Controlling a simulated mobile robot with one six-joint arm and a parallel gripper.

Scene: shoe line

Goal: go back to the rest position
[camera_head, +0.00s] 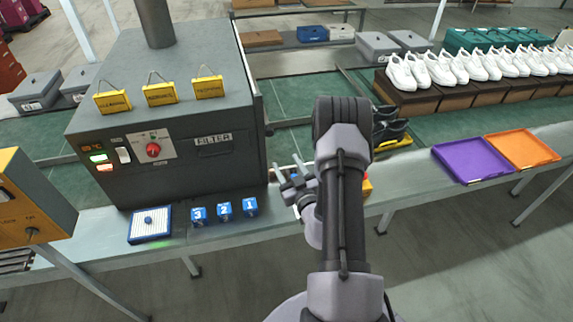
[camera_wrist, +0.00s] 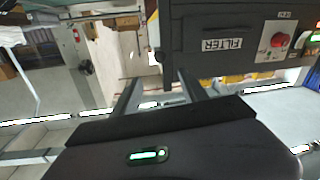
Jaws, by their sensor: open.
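My gripper (camera_head: 287,180) is at the right of the grey filter machine (camera_head: 190,165), above the front edge of the bench, with my arm partly covering it in the head view. In the wrist view, my gripper (camera_wrist: 160,88) shows two separated fingers with nothing between them. The machine's front with its FILTER label and red knob shows upside down beyond the fingers, at the upper right of the wrist view (camera_wrist: 230,35).
Blue numbered blocks (camera_head: 225,210) and a blue-framed white pad (camera_head: 150,224) lie before the machine. Black shoes (camera_head: 390,128) are behind my arm. Purple (camera_head: 472,160) and orange (camera_head: 522,149) trays sit at right. A yellow box (camera_head: 30,205) stands at left.

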